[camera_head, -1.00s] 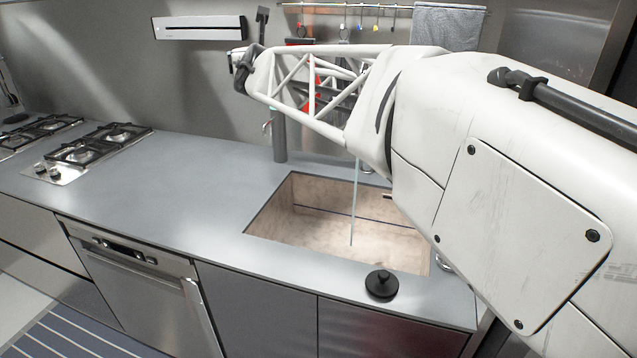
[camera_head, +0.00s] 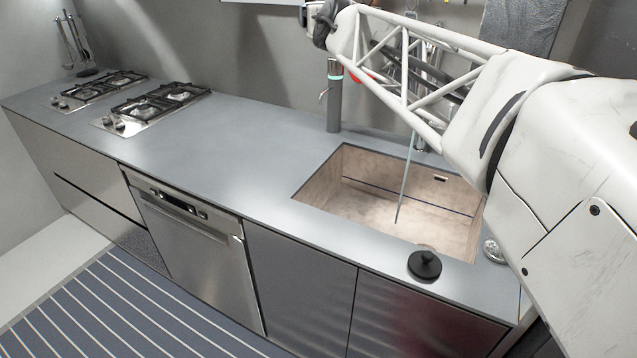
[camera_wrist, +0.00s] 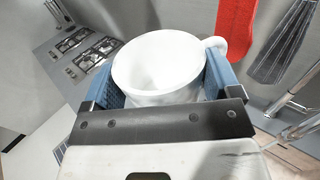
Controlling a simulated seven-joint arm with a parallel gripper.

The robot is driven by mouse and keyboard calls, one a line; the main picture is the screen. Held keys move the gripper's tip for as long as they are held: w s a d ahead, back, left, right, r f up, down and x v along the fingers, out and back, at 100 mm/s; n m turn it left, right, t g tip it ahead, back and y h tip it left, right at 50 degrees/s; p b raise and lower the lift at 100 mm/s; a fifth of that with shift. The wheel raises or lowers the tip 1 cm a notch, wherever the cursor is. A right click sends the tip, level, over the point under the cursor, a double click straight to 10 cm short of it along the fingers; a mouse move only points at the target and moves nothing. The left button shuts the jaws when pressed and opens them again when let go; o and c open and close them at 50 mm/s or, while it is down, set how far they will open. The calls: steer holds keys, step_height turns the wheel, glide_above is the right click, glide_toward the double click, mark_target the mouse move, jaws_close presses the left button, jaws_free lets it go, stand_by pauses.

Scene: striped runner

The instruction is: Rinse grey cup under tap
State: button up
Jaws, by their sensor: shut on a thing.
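In the wrist view my gripper (camera_wrist: 162,88) is shut on a pale, nearly white cup (camera_wrist: 150,66). Its blue fingers press the cup from both sides. The cup's mouth faces the camera and its handle (camera_wrist: 218,46) sticks out at the right. In the head view I cannot make out the cup or the fingers. A thin water stream (camera_head: 405,178) falls into the beige sink (camera_head: 350,201). The tap's upper part is hidden behind my arm; a chrome spout or pipe (camera_wrist: 298,98) shows at the right of the wrist view.
A black knobbed disc (camera_head: 425,265) sits on the counter at the sink's front edge. A dark post with a teal band (camera_head: 334,95) stands behind the sink. Gas hobs (camera_head: 155,105) are at the left. The counter (camera_head: 240,140) between is clear.

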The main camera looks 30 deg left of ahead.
stand_by(0.3)
steer(key=shift+w+d+f, duration=0.1)
steer(key=shift+w+f, duration=0.1)
steer(key=shift+f, duration=0.35)
steer(key=w+d+f+m+t+h, duration=0.1)
steer(key=w+d+f+m+h, duration=0.15)
steer(key=d+f, duration=0.45)
steer(key=w+d+f+m+t+h, duration=0.1)
steer(key=d+f+m+t+h, duration=0.2)
steer(key=f, duration=0.9)
steer(key=w+d+f+m+h, duration=0.1)
steer(key=w+d+f+h, duration=0.15)
steer(key=d+f, duration=0.5)
steer(key=s+d+f+m+h, duration=0.2)
steer(key=d+f+h, duration=0.3)
steer(key=d+f, duration=0.3)
step_height(320, 180, down, 3)
steer(key=shift+s+f+m, duration=0.15)
steer(key=shift+s+m, duration=0.2)
steer(key=shift+s, duration=0.5)
steer(key=shift+w, duration=0.15)
steer(key=w+a+f, duration=0.1)
steer(key=w+a, duration=0.1)
steer(key=w, duration=0.4)
steer(key=w+a+f, duration=0.1)
steer(key=w+a, duration=0.2)
steer(key=w, duration=0.3)
steer(key=shift+w+a+f, duration=0.2)
steer(key=shift+w+f, duration=0.1)
steer(key=shift+f, duration=0.1)
